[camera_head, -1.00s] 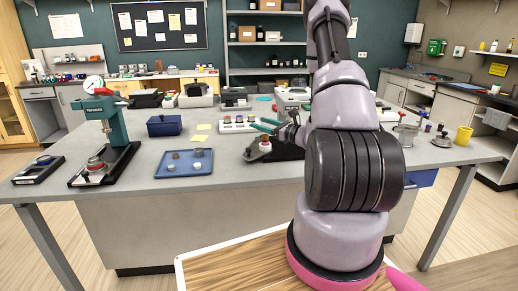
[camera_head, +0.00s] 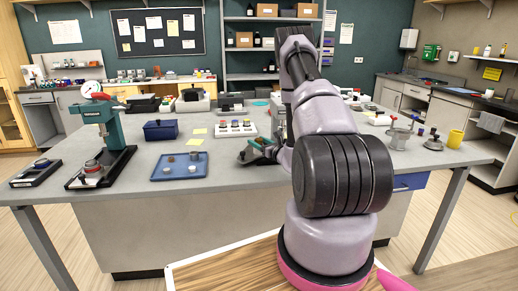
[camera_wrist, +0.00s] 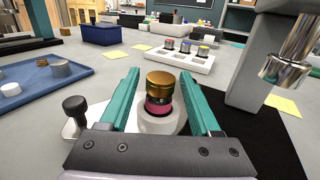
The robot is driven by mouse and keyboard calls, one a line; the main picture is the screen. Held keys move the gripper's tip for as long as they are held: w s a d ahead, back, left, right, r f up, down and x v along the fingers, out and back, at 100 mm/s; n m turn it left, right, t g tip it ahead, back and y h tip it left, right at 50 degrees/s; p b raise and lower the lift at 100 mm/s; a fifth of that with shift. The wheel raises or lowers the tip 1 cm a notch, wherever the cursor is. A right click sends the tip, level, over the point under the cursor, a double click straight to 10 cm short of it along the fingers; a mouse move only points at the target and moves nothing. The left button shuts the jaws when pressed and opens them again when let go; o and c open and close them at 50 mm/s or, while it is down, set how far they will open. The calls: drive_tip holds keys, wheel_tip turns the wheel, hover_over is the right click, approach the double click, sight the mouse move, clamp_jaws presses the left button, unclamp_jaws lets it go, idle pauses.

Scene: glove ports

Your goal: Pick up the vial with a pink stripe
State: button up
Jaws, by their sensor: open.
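A vial with a gold-brown cap (camera_wrist: 160,82) and a pink stripe (camera_wrist: 157,105) stands upright in a round white holder (camera_wrist: 172,125) in the wrist view. My gripper (camera_wrist: 158,78) is open, with one teal finger on each side of the vial. Gaps show between the fingers and the vial, so I see no grip on it. The vial's lower part is hidden in the holder and behind the gripper body. In the head view my gripper (camera_head: 260,146) is partly hidden behind my arm, and I cannot make out the vial there.
A metal spindle (camera_wrist: 287,60) on a grey stand rises close to the right finger. A black knob (camera_wrist: 75,106) is beside the left finger. A white rack (camera_wrist: 194,65) with several vials lies beyond. A blue tray (camera_head: 160,175) and teal press (camera_head: 117,133) stand left.

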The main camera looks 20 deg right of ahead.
drive_tip(key=shift+w+a, duration=0.2)
drive_tip(key=shift+w, duration=1)
clamp_jaws()
